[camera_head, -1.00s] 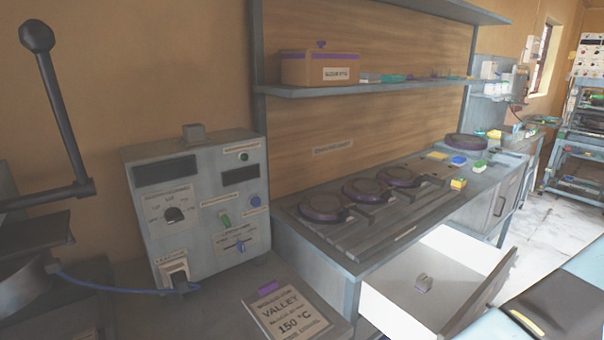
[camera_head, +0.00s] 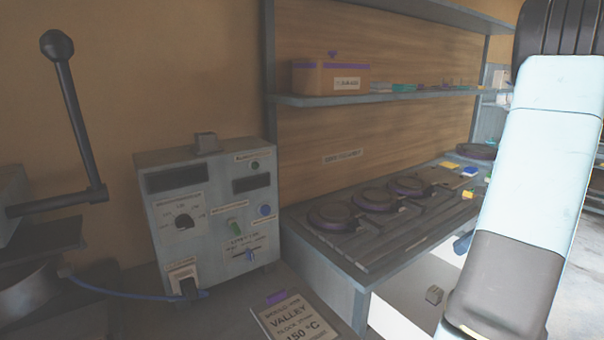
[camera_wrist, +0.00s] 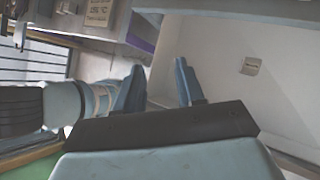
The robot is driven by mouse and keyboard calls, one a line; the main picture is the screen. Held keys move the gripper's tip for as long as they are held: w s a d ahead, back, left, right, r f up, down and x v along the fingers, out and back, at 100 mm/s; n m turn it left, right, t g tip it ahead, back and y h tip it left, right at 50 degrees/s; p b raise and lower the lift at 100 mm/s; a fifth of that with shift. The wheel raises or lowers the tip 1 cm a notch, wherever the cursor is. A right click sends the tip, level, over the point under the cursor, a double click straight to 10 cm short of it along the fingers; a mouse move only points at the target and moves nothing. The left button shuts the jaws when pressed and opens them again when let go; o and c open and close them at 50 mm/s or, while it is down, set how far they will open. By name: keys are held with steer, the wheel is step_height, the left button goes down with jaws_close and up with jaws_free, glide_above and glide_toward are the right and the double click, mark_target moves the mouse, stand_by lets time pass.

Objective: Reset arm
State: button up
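My gripper (camera_wrist: 160,84) shows in the wrist view with its two blue fingers spread apart and nothing between them. In the head view my arm covers the right side, and the gripper's fingers are mostly hidden behind it. The fingers point toward the white interior of the open drawer (camera_head: 395,312). A small grey block (camera_head: 434,295) lies in that drawer, and it also shows in the wrist view (camera_wrist: 250,66), to the right of the fingers and apart from them.
A grey control box (camera_head: 210,225) with knobs and a plugged cable stands at centre left. A press with a black lever (camera_head: 75,115) is at far left. Several round dark plates (camera_head: 375,195) sit on the bench. A shelf (camera_head: 400,97) holds a brown box (camera_head: 330,78).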

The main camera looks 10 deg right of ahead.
steer(key=a+r+n+g+h, duration=0.1)
steer(key=a+r+n+h, duration=0.1)
steer(key=a+r+n, duration=0.55)
steer(key=a+r+n+g+h, duration=0.1)
steer(key=a+r+n+h, duration=0.3)
steer(key=a, duration=0.7)
steer(key=s+a+r+n+t+h, duration=0.2)
steer(key=s+a+r+n+t, duration=0.2)
steer(key=s+a+n, duration=0.6)
steer(key=a+r+n, duration=0.2)
steer(key=a+n, duration=0.1)
steer(key=n, duration=0.3)
steer(key=shift+s, duration=0.4)
